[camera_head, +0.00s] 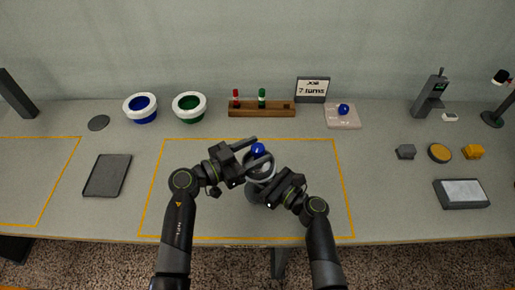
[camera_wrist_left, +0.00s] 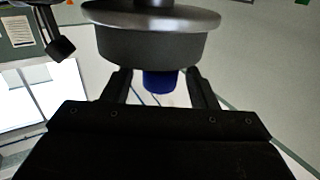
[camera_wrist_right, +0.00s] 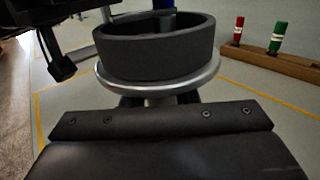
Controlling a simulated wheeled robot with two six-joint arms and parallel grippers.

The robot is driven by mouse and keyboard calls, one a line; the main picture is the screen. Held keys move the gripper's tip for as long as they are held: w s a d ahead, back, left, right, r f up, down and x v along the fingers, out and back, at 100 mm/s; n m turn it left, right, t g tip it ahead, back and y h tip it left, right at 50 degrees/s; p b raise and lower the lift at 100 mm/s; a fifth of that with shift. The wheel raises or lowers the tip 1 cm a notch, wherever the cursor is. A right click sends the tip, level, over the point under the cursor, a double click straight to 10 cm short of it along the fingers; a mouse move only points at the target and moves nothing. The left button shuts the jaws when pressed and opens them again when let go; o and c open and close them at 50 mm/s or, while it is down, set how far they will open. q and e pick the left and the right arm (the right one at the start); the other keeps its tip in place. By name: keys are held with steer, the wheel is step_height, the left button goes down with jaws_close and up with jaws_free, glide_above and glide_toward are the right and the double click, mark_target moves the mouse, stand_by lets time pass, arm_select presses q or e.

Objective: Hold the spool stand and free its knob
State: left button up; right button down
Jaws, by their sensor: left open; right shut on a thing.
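The spool stand (camera_head: 252,193) is inside the middle orange outline, partly hidden by both grippers. Its grey body shows in the left wrist view (camera_wrist_left: 155,45) and as a dark cup with a pale metal rim in the right wrist view (camera_wrist_right: 158,55). The blue knob (camera_head: 258,149) sits at its top. In the left wrist view the knob (camera_wrist_left: 160,81) is between the fingers of my left gripper (camera_head: 250,153), which is open around it; I cannot tell if they touch. My right gripper (camera_head: 266,186) is shut on the stand; its fingertips are mostly hidden under the rim.
Behind stand a blue bowl (camera_head: 142,118), a green bowl (camera_head: 188,117), a wooden rack (camera_head: 285,112) with red and green pegs, a sign (camera_head: 312,90) reading "7 turns", and a pale tray (camera_head: 345,122) holding a blue ball. A dark tablet (camera_head: 107,175) lies left. The outlined area's right part is clear.

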arm_select(q)
steer(key=shift+w+d, duration=0.3)
steer(key=shift+d, duration=0.2)
steer(key=c, duration=0.9)
steer(key=shift+n+t+y, duration=0.3)
steer(key=shift+n+t, duration=0.1)
steer(key=shift+t, duration=0.2)
steer(key=shift+c, duration=0.3)
steer(key=o, duration=1)
steer(key=shift+c, duration=0.2)
steer(key=v, duration=1.2)
